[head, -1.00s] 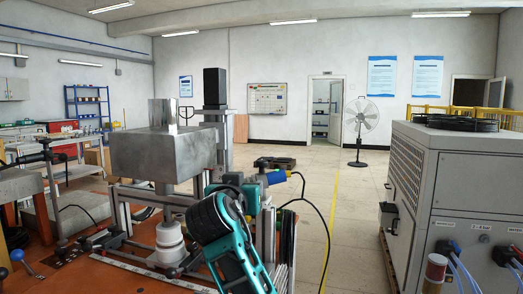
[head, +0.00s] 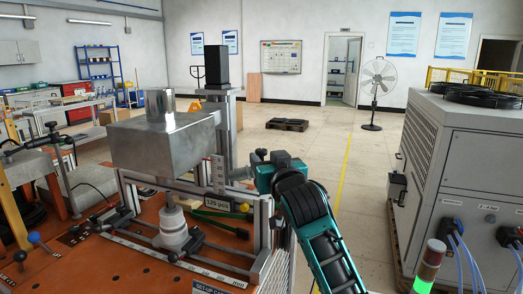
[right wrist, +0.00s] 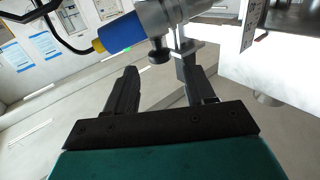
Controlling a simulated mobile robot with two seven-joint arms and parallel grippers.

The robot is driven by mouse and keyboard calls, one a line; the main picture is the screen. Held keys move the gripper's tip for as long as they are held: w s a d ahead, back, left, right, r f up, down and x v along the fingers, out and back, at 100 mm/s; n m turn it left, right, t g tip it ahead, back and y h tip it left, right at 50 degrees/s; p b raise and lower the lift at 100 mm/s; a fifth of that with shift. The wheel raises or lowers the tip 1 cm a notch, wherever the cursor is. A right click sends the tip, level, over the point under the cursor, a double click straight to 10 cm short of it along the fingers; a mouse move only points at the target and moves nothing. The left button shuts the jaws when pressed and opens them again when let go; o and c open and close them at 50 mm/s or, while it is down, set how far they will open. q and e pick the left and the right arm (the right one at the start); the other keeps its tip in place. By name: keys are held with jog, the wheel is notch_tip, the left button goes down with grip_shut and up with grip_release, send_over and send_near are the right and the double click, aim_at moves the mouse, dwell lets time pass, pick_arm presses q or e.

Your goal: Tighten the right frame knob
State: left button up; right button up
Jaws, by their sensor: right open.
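The metal frame (head: 222,182) stands on the orange table, with a grey block on it. In the right wrist view, a small black knob (right wrist: 158,52) sits below a silver cylinder (right wrist: 172,10) with a blue and yellow connector (right wrist: 120,34). My right gripper (right wrist: 160,78) is open and empty. The knob appears between and just beyond its fingertips; I see no contact. In the head view my right gripper (head: 260,172) is at the frame's right side, where my arm hides the knob and connector. My left gripper is not in view.
The orange table (head: 110,255) carries rulers, levers and a white insulator-like stand (head: 173,230) under the block (head: 165,145). A grey cooling cabinet (head: 470,165) stands at the right, with a signal light (head: 430,265) in front.

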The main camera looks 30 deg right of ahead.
aim_at(261, 153)
jog(key=shift+x, duration=3)
jog(key=c, duration=1)
jog(key=shift+a+h, duration=0.1)
jog(key=shift+h, duration=0.2)
jog(key=shift+f+m+g+h+b, duration=0.1)
jog(key=shift+m+g+h+b, duration=0.4)
jog(key=shift+m+h, duration=0.5)
jog(key=shift+m+g+h+b, duration=0.3)
jog(key=shift+m+h+b, duration=0.25)
jog(key=shift+h, duration=0.35)
jog(key=o, duration=1)
